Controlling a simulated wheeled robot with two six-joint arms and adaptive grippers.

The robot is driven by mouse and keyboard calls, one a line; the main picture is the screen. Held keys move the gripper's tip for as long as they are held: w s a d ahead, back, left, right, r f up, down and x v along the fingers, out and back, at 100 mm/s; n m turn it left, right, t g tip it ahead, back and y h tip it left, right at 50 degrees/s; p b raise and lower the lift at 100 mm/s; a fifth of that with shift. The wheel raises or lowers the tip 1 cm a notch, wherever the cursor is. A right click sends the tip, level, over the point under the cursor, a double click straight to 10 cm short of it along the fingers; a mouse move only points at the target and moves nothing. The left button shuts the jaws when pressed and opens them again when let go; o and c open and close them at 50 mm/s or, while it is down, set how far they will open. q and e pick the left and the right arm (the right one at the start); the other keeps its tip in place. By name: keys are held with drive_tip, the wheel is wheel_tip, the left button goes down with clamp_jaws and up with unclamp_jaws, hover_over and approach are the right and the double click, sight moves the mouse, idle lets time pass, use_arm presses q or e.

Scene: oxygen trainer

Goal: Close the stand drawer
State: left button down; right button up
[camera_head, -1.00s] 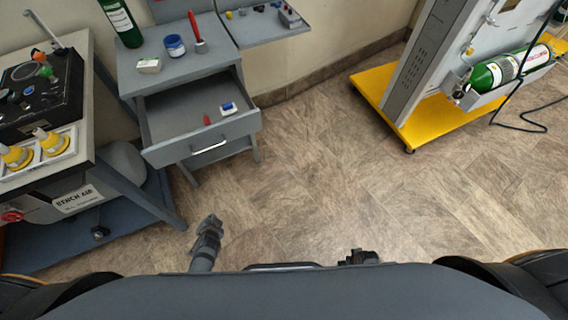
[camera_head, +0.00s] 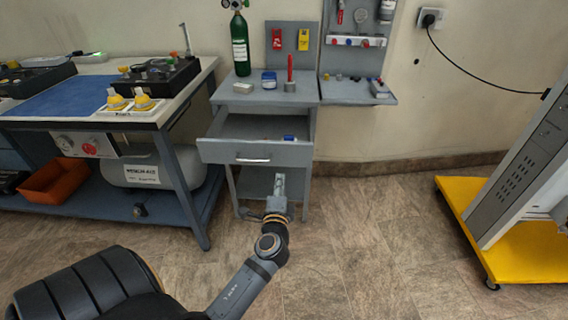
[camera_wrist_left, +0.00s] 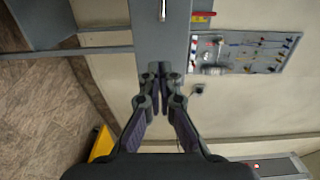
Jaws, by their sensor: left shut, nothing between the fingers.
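The grey stand (camera_head: 300,105) stands against the wall, and its drawer (camera_head: 255,152) is pulled out, with a pale bar handle (camera_head: 253,160) on the front. A blue-and-white item (camera_head: 288,138) shows inside the drawer. My left gripper (camera_head: 280,178) is shut and empty, pointing at the stand, just below and right of the handle in the head view. In the left wrist view its fingertips (camera_wrist_left: 160,70) are together in front of a grey panel, and the handle (camera_wrist_left: 163,10) shows at the top edge. I cannot tell whether they touch. My right gripper is not in view.
A workbench (camera_head: 205,75) stands left of the stand, its front leg close to the drawer's side. A green cylinder (camera_head: 240,45) and small items stand on the stand's top. A yellow-based trolley (camera_head: 530,262) is at the right. The floor between is clear.

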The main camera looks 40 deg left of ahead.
sight(283, 156)
use_arm(q)
drive_tip(key=x, duration=0.9)
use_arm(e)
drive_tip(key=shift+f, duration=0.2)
use_arm(q)
drive_tip(key=shift+w, duration=0.15)
